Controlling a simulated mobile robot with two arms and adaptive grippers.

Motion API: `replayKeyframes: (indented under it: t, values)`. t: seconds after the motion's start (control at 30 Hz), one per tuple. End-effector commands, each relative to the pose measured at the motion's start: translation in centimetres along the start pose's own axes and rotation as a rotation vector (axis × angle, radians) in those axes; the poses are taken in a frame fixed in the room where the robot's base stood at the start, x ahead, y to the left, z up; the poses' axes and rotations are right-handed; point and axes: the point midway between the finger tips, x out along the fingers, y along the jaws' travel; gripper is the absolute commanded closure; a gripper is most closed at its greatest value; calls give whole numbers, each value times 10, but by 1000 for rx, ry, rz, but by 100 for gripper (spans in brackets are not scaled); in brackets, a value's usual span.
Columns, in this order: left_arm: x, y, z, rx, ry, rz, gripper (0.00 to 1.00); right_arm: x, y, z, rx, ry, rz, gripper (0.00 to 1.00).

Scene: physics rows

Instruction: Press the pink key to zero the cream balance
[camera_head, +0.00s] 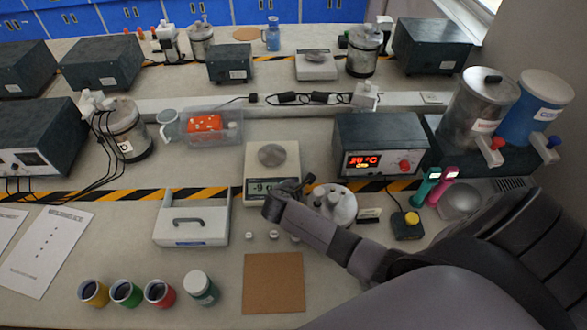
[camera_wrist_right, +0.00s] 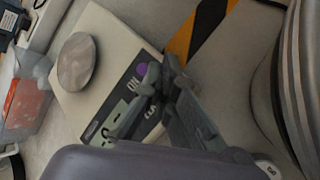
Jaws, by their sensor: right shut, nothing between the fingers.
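The cream balance (camera_head: 252,160) stands mid-table with a round metal pan (camera_head: 271,155) on top. Its display (camera_head: 262,188) appears to read -9 g. In the right wrist view, the balance (camera_wrist_right: 112,45) shows a dark front panel with a purple key (camera_wrist_right: 142,69) near a fingertip. I cannot make out a pink key; part of the panel is hidden behind the fingers. My right gripper (camera_head: 294,188) is shut and empty at the balance's front right corner; its fingers (camera_wrist_right: 160,80) also show over the panel. Whether they touch it I cannot tell. My left gripper is out of view.
A white round holder (camera_head: 344,207) stands just right of my right gripper. A controller box (camera_head: 380,133) is behind it. A white handled box (camera_head: 190,235) stands to the left, a brown mat (camera_head: 273,284) in front. Small white pieces lie between mat and balance.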

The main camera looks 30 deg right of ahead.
Motion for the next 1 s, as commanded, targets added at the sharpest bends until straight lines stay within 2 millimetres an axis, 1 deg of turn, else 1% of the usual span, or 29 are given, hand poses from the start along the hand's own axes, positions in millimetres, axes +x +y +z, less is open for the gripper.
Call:
replayKeyframes:
  t: [0.67,1.0]
  values:
    - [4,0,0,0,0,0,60,5,-3,-3,1,0,0,100]
    - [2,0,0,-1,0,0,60,4,-2,-2,1,0,0,100]
